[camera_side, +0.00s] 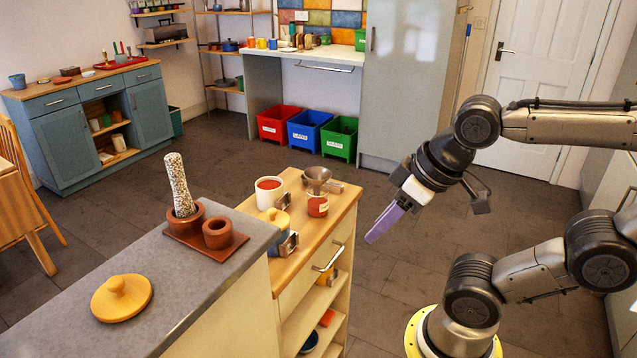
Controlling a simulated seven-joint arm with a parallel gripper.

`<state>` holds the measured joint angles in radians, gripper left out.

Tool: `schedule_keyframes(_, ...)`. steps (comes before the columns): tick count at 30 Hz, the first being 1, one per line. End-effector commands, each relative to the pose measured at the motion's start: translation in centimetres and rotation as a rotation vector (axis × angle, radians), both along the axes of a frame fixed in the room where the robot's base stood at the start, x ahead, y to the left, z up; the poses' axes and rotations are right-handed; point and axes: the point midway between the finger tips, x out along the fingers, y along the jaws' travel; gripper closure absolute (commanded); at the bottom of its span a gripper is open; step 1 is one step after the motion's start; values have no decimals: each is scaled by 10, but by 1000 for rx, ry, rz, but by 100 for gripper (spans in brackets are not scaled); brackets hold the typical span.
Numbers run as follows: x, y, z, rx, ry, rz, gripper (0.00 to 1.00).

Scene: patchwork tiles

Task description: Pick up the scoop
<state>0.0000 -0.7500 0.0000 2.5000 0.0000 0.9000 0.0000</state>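A grey metal piece with a bowl-like top (317,174) sits at the back of the small wooden-topped cabinet, above or against a red jar (318,205). It could be the scoop or a funnel; I cannot tell which, and no other thing is clearly a scoop. My gripper (372,238), with purple fingers, hangs in the air to the right of the cabinet, pointing down and left. It is apart from the metal piece and appears to hold nothing. The fingers overlap from this side, so their opening is unclear.
On the wooden top (325,232) stand a white mug (269,194) and a jar with a yellow lid (275,217). The grey counter (205,279) bears a wooden lid (122,297), a speckled pestle (178,184) and small brown pots. Open floor lies behind.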

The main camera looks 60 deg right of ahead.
Motion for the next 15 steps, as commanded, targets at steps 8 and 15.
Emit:
schedule_keyframes(8,0,0,0,0,0,0,48)
schedule_keyframes(15,-4,0,1,-32,22,61,48)
